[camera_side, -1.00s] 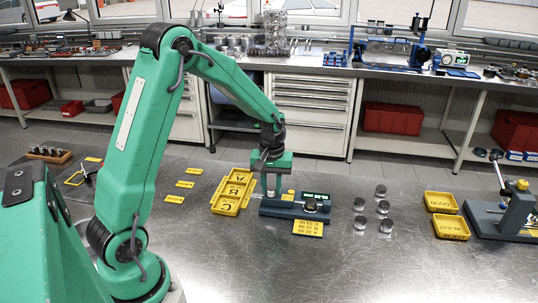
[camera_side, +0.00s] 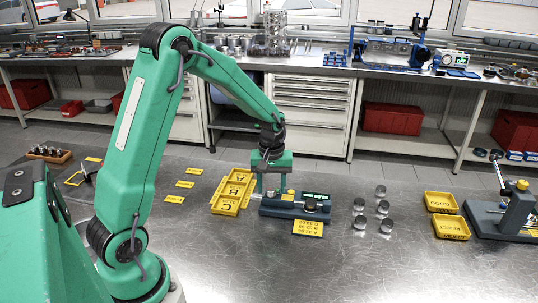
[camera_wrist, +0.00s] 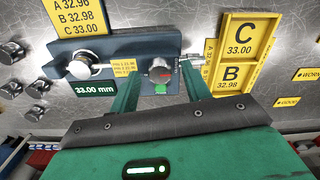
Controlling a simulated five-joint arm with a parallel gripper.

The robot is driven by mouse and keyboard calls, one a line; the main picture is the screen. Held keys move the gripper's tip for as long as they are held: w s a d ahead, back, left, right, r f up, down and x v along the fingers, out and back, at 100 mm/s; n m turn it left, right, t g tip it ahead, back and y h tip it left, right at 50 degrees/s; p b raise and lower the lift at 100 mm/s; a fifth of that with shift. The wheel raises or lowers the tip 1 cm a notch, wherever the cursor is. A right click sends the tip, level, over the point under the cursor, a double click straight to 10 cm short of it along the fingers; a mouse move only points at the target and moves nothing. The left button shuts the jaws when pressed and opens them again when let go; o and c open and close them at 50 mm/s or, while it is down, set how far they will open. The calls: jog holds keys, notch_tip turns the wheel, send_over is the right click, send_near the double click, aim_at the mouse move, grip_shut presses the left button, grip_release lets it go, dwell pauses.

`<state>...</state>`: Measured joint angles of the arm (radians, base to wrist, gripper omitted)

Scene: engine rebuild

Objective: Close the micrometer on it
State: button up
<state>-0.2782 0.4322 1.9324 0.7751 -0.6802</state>
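The micrometer is a blue-grey bench unit (camera_side: 296,212) with a dark display (camera_wrist: 95,90) reading 33.00 mm in the wrist view. A round silver part (camera_wrist: 83,65) with a dark ring sits in its left half there. A grey knob (camera_wrist: 160,70) with a red mark is in its right half, and a thin silver rod (camera_wrist: 192,61) runs out rightward. My gripper (camera_wrist: 157,85) is low over the micrometer, its green fingers apart on either side of the knob, with gaps visible. My gripper (camera_side: 271,188) is at the micrometer's left half in the side view.
Yellow A, B and C trays (camera_side: 233,192) stand close left of the micrometer. A yellow size card (camera_side: 308,228) lies in front. Several silver cylinders (camera_side: 383,207) stand to the right, then two yellow trays (camera_side: 450,226) and another stand (camera_side: 515,212). The front of the bench is clear.

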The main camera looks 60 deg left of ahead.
aim_at(271, 190)
jog(key=shift+r, duration=3.85)
jog(key=shift+r, duration=0.1)
jog(key=s+d+r+m+t, duration=0.2)
jog(key=s+d+r+m, duration=0.3)
jog(key=s, duration=0.4)
jog(key=s+d+r+m+t, duration=0.3)
jog(key=s+d+r+m, duration=0.2)
jog(key=s, duration=0.4)
jog(key=shift+s+d+r+m+t, duration=0.3)
jog(key=shift+s+d+m, duration=0.15)
jog(key=shift+d, duration=0.45)
jog(key=shift+w, duration=0.2)
